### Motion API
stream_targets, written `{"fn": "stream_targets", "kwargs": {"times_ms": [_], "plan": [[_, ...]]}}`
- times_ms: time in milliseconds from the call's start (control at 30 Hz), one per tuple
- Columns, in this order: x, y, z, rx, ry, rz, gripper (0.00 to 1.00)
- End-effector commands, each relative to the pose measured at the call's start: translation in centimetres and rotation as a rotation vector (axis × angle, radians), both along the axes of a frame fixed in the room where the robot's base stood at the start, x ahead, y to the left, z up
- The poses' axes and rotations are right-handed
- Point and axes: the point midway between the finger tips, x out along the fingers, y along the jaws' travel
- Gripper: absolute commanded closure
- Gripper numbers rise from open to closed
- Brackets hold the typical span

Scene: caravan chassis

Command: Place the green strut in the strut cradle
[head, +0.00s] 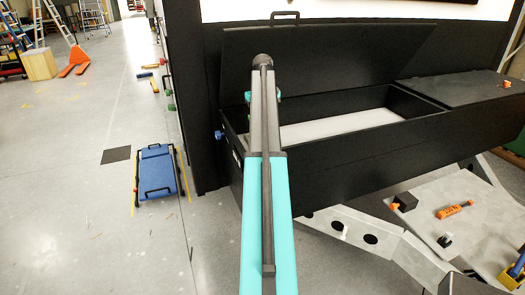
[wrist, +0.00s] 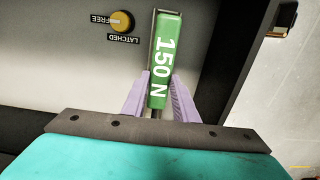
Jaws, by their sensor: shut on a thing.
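The green strut (wrist: 165,50), marked 150 N in white, stands between the two pale purple fingers of my gripper (wrist: 157,88) in the wrist view. My gripper is shut on its near end. A thin grey metal edge runs along the strut's left side and top; I cannot tell whether this is the strut cradle. In the head view my turquoise arm reaches to the open black locker (head: 340,160) and hides my gripper. Small green bits show beside the arm's end; I cannot tell what they are.
A yellow knob (wrist: 121,22) marked FREE and LATCHED sits on the grey panel left of the strut. The locker's raised lid (head: 330,55) stands behind its opening. A blue creeper (head: 158,172) lies on the floor at left. Orange-marked parts lie on the chassis at right.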

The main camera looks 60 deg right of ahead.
Motion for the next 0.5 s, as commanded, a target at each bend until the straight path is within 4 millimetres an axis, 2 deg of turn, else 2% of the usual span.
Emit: {"fn": "stream_targets", "kwargs": {"times_ms": [300,500], "plan": [[-0.2,0.0,-3.7,0.001,0.001,-0.001,1.00],[-0.2,-0.1,-4.7,-0.001,-0.001,-0.002,1.00]]}}
